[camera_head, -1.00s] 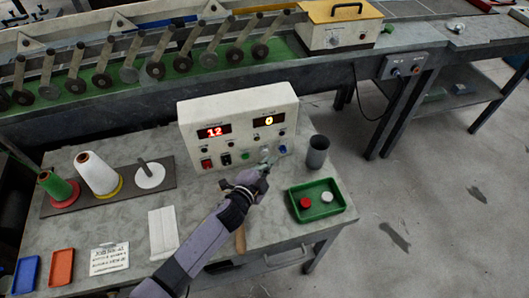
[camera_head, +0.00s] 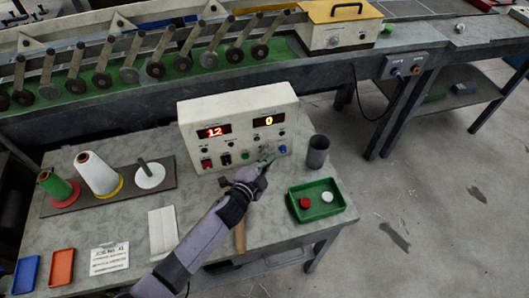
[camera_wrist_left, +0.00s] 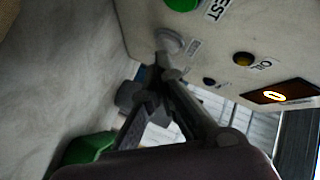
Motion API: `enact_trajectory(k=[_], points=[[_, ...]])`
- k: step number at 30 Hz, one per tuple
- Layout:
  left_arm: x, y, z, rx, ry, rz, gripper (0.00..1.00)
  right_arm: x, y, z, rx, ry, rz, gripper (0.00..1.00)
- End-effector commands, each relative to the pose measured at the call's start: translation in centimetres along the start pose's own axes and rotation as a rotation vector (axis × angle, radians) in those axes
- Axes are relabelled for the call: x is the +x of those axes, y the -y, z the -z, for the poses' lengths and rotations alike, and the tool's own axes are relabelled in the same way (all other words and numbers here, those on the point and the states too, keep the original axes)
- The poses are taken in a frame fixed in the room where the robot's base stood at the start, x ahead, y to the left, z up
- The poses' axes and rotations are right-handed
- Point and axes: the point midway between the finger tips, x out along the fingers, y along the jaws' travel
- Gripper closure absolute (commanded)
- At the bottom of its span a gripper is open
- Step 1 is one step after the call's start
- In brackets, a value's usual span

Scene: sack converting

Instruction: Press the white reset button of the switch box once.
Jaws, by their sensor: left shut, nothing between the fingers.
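The switch box (camera_head: 238,125) is a cream panel on the grey table, with red displays reading 12 on the left and yellow 0 on the right. Its white reset button (camera_wrist_left: 169,41) shows in the left wrist view, between a green button (camera_wrist_left: 183,4) and the panel's edge. My left gripper (camera_wrist_left: 163,68) is shut and empty, with its fingertips right in front of the white button; I cannot tell whether they touch. In the head view my left gripper (camera_head: 266,163) is at the lower right of the panel and partly covers the button area. My right gripper is not in view.
A blue button (camera_head: 283,149) is just right of the fingertips. A dark grey cup (camera_head: 318,152) and a green tray (camera_head: 338,208) with red and white caps stand to the right. A wooden handle (camera_head: 240,238) lies below my arm. Thread cones stand on the left.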

Motion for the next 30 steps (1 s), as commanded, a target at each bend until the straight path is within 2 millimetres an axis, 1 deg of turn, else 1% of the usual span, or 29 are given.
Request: enact_trajectory(k=[30], points=[[0.6,0.47,-0.46,0.001,0.0,0.001,1.0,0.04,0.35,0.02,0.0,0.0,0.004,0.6]])
